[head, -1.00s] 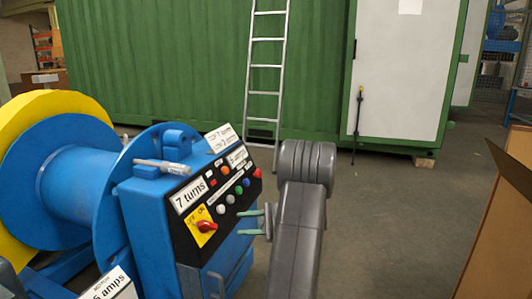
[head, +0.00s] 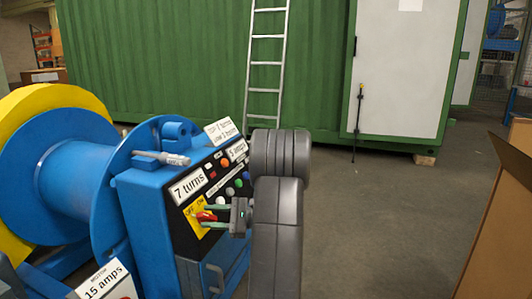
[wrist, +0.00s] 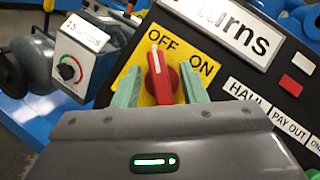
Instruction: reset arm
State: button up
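A red rotary switch (wrist: 161,76) sits on a yellow OFF/ON plate (wrist: 178,50) on the blue winch's black control panel. Its white pointer mark is at the OFF end in the wrist view. My gripper (wrist: 160,90) has its two green fingers apart, one on each side of the red switch. Small gaps seem to show between fingers and knob, so I cannot see firm contact. In the head view my gripper (head: 204,217) reaches the switch from the right and partly covers it. My grey arm rises in front of the panel's right side.
The panel carries a "7 turns" label (head: 188,187) and several coloured buttons. The winch drum (head: 75,180) is at left. A "15 amps" box with a dial (wrist: 75,62) is near. A cardboard box (head: 500,230) stands right. Open floor lies between, before a green container (head: 180,60).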

jog(key=m+t, duration=0.4)
jog(key=m, duration=0.1)
jog(key=shift+m+y, duration=0.3)
jog(key=shift+m, duration=0.1)
jog(key=shift+s, duration=0.1)
